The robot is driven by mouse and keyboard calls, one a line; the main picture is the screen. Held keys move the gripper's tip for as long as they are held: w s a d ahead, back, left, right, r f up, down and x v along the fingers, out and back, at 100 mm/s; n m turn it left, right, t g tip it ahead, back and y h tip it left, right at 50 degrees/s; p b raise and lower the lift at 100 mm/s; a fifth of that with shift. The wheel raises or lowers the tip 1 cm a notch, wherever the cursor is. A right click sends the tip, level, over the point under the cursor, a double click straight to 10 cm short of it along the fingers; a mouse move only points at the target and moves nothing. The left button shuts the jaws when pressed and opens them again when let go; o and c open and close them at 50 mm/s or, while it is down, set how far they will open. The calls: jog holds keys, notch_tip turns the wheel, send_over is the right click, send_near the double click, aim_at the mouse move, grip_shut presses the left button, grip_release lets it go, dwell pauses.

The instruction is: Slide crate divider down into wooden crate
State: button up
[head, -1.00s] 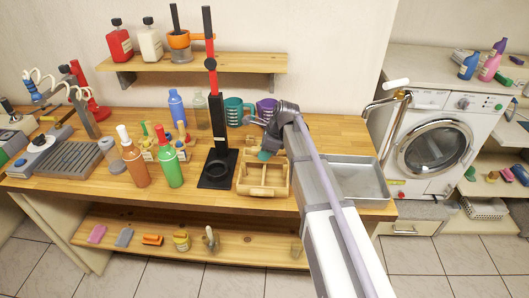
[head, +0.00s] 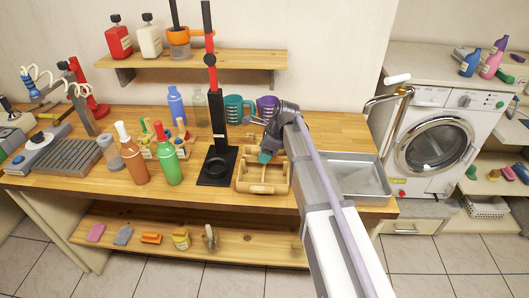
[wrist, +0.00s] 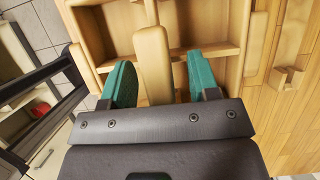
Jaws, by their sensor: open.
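The wooden crate (head: 243,186) stands on the workbench, right of the black stand; its inner compartments show in the wrist view (wrist: 216,27). My gripper (head: 264,156) is over the crate's back part. In the wrist view my gripper (wrist: 162,80) is open, with one teal finger on each side of a pale upright wooden piece (wrist: 153,55). This piece looks like the crate divider's top, but I cannot tell it surely from a part of the crate. Its lower part is hidden, so how deep it sits cannot be seen.
The black and red stand (head: 217,165) is close left of the crate. A metal tray (head: 352,181) lies to the right beyond my arm. Teal (head: 234,107) and purple (head: 266,106) jugs stand behind. A green bottle (head: 169,163) and other bottles stand to the left.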

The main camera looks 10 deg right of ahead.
jog(key=p+v, duration=1)
jog(key=v, duration=0.1)
jog(key=shift+s, duration=0.1)
jog(key=shift+d+f, duration=0.1)
jog(key=shift+f, duration=0.05)
jog(key=shift+n, duration=0.7)
jog(key=s+f+n+h+b, duration=0.2)
jog(key=s+n, duration=0.7)
jog(key=s, duration=0.2)
jog(key=s+f+n+g+h+b, duration=0.1)
jog(key=s+f+n+h+b, duration=0.1)
jog(key=s+n, duration=0.8)
jog(key=shift+s+f, duration=0.7)
jog(key=shift+s, duration=0.45)
